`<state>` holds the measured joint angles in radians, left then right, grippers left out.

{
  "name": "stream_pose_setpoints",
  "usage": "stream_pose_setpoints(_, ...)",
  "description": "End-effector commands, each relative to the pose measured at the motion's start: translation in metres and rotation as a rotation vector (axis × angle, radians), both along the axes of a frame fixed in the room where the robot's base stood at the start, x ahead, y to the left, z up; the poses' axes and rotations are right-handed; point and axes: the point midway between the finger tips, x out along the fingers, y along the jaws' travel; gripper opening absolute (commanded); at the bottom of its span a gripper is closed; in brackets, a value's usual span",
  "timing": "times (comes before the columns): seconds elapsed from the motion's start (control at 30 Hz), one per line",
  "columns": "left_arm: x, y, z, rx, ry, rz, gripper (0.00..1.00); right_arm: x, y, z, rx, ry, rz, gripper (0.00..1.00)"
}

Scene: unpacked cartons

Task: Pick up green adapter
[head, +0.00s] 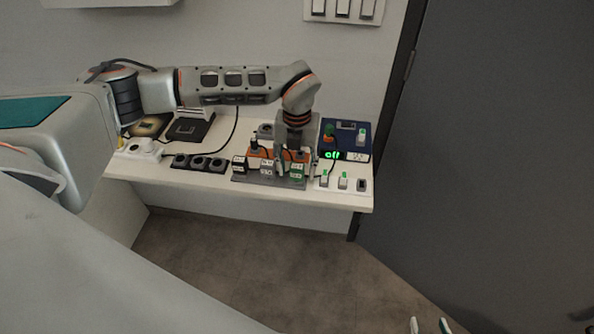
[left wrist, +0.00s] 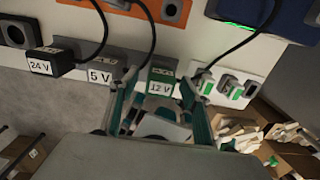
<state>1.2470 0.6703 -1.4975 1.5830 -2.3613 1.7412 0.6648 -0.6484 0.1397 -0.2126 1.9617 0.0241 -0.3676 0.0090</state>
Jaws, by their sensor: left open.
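The green adapter (head: 297,173) sits at the right end of a grey strip at the front of the white table. In the left wrist view the green adapter (left wrist: 162,74) has a "12 V" label. My left gripper (head: 296,168) is over it, pointing down. In the left wrist view my left gripper (left wrist: 160,101) is open, with one teal finger on each side of the adapter. I cannot tell whether the fingers touch it. Only the tips of my right gripper (head: 430,325) show at the bottom edge; they are apart, with nothing visible between them.
A grey "5 V" adapter (left wrist: 101,71) and a black "24 V" adapter (left wrist: 42,64) stand left of the green one. A white socket strip (left wrist: 226,86) with green-marked plugs is close on the right. Dark cables run nearby. A blue board (head: 354,130) lies behind.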

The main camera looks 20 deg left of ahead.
Motion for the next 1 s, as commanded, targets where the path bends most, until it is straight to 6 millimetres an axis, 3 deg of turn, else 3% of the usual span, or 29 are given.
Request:
stream_pose_setpoints(0.23, 0.0, 0.0, -0.001, -0.001, -0.001, -0.001, 0.45, 0.0, 0.0, 0.0, 0.0, 0.0, 0.0, 0.4)
stream_pose_setpoints(0.4, 0.0, 0.0, -0.001, -0.001, -0.001, -0.001, 0.0, 0.0, 0.0, 0.0, 0.0, 0.0, 0.0, 0.4)
stream_pose_setpoints(0.77, 0.001, 0.0, 0.001, -0.001, -0.002, -0.001, 0.0, 0.0, 0.0, 0.0, 0.0, 0.0, 0.0, 0.4)
stream_pose_setpoints(1.0, 0.002, 0.0, 0.022, -0.001, -0.006, -0.002, 0.0, 0.0, 0.0, -0.002, 0.0, 0.0, 0.0, 0.4)
